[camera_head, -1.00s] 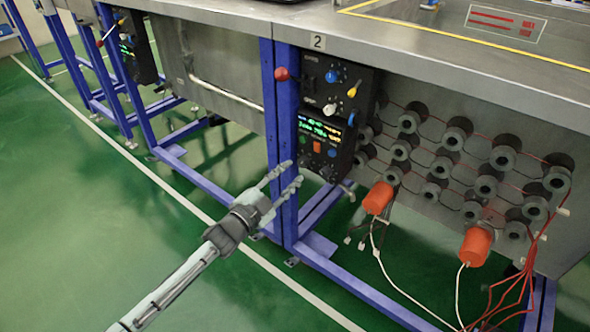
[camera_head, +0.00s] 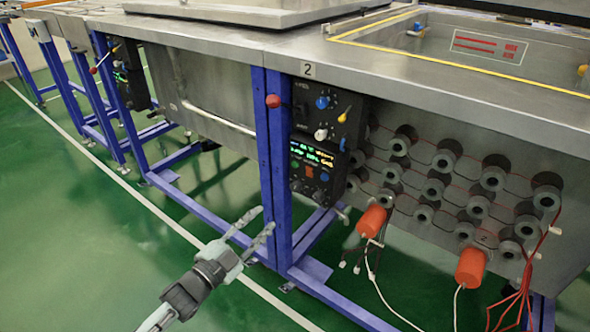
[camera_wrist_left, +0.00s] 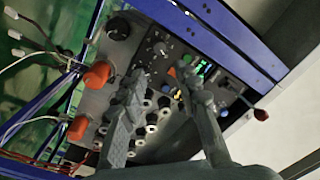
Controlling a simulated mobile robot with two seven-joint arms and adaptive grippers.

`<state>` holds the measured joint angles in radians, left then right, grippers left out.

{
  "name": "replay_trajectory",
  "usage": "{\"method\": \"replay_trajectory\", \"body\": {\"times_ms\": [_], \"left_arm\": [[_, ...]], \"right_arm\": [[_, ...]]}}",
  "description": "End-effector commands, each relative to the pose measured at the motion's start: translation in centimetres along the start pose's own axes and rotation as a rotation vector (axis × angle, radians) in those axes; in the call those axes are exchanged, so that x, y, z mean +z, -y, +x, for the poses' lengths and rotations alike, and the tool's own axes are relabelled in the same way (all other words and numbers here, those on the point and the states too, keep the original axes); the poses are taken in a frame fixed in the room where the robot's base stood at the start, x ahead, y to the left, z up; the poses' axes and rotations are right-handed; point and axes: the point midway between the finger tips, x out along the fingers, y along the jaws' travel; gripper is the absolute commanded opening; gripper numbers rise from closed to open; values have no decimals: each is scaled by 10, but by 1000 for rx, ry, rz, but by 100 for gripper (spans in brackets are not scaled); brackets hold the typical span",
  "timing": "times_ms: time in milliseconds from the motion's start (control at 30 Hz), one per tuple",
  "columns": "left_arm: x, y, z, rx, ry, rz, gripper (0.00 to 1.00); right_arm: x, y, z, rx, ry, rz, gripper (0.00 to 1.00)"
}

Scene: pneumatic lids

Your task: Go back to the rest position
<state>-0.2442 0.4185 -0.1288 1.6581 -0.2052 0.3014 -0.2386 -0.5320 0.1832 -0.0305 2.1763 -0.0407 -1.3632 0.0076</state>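My left gripper (camera_head: 250,234) is in the lower middle of the head view, in front of the blue table leg. Its two fingers are spread apart with nothing between them. In the left wrist view the open fingers (camera_wrist_left: 165,95) point toward the control panel, apart from it. The control panel (camera_head: 322,143) has a red-knobbed lever at its left, a blue knob, a yellow lever and a lit green display. It also shows in the left wrist view (camera_wrist_left: 175,58). My right gripper is in neither view.
A metal workbench (camera_head: 300,45) with blue legs (camera_head: 270,170) stands ahead. Several grey cylinders (camera_head: 440,170) and two orange cylinders (camera_head: 372,221) with hanging cables are on its right side. A second control panel (camera_head: 130,75) is farther left. The green floor (camera_head: 60,240) at left is clear.

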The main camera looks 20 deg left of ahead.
Motion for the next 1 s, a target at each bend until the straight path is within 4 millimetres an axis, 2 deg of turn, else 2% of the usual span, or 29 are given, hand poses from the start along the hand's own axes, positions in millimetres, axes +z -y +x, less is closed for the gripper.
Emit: {"method": "replay_trajectory", "body": {"times_ms": [133,267,367,467,500,600,700,833,1000], "left_arm": [[6,-3,-2,5,40,-20,32],[31,-18,-14,30,226,-113,32],[60,-40,-42,67,463,-233,32],[82,-69,-86,114,724,-367,32],[87,-81,-106,137,825,-417,32],[91,-108,-157,187,1051,-525,32],[85,-127,-200,232,1224,-600,32],[77,-139,-234,269,1356,-652,32],[74,-143,-245,281,1398,-666,32]], "right_arm": [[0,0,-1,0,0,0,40],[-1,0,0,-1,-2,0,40],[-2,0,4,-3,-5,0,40],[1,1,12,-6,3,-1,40],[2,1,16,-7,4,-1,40],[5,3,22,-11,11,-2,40],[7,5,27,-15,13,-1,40],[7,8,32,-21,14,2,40],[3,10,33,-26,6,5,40]]}}
